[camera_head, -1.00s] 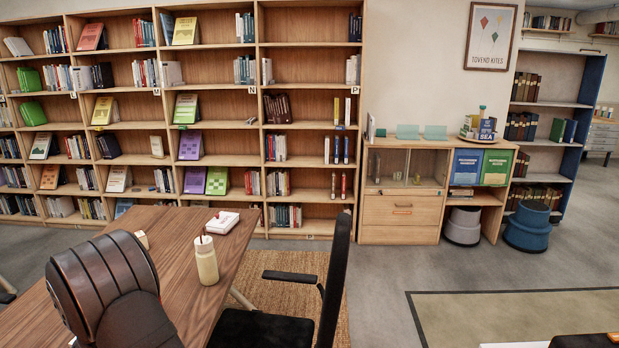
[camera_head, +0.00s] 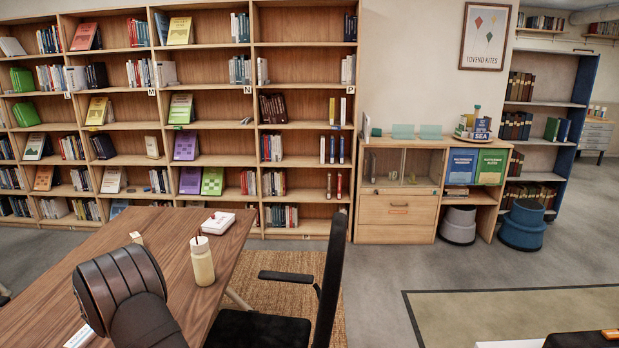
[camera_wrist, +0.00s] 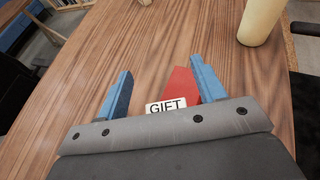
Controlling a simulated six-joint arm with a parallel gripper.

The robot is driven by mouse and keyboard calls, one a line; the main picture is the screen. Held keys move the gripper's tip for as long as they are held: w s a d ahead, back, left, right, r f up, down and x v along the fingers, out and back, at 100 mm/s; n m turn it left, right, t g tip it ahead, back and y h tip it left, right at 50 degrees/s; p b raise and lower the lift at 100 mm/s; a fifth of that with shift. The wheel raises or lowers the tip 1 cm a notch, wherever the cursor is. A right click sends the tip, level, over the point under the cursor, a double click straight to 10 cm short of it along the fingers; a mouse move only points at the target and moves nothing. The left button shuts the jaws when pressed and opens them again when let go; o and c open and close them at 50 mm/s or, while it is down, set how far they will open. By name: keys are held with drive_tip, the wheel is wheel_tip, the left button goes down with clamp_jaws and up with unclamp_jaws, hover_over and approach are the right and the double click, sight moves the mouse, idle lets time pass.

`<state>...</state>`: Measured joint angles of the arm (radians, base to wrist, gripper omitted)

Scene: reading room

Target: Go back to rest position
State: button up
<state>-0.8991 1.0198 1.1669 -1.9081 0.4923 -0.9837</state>
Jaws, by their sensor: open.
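My gripper (camera_wrist: 159,64) shows in the wrist view with its two blue fingers spread apart over the wooden table (camera_wrist: 85,75). A red item (camera_wrist: 180,86) and a white label reading GIFT (camera_wrist: 166,105) show between the fingers, partly hidden by the gripper body. I cannot tell how far below the fingers they lie. Nothing is seen clamped between the fingers. In the head view, my dark arm rises over the left part of the table (camera_head: 222,248), and my gripper's fingers are not seen there.
A white box (camera_head: 217,222) lies farther back. A black chair (camera_head: 330,275) stands at the table's right side. Bookshelves (camera_head: 300,100) line the wall.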

drive_tip(key=w+d+r, duration=0.2)
drive_tip(key=d+r, duration=0.4)
drive_tip(key=d, duration=0.6)
drive_tip(key=s+d+f+m+h, duration=0.5)
drive_tip(key=s+d+f+h, duration=0.1)
drive_tip(key=s+d+f, duration=0.25)
drive_tip(key=shift+t, duration=0.5)
drive_tip(key=a+f, duration=0.2)
drive_tip(key=a, duration=0.1)
drive_tip(key=s+a+f, duration=0.1)
drive_tip(key=a+f, duration=0.2)
drive_tip(key=s+a+f, duration=0.1)
drive_tip(key=a+f, duration=0.1)
drive_tip(key=a, duration=0.2)
drive_tip(key=shift+s+a+f, duration=0.1)
drive_tip(key=shift+s+f, duration=0.15)
drive_tip(key=shift+f, duration=0.55)
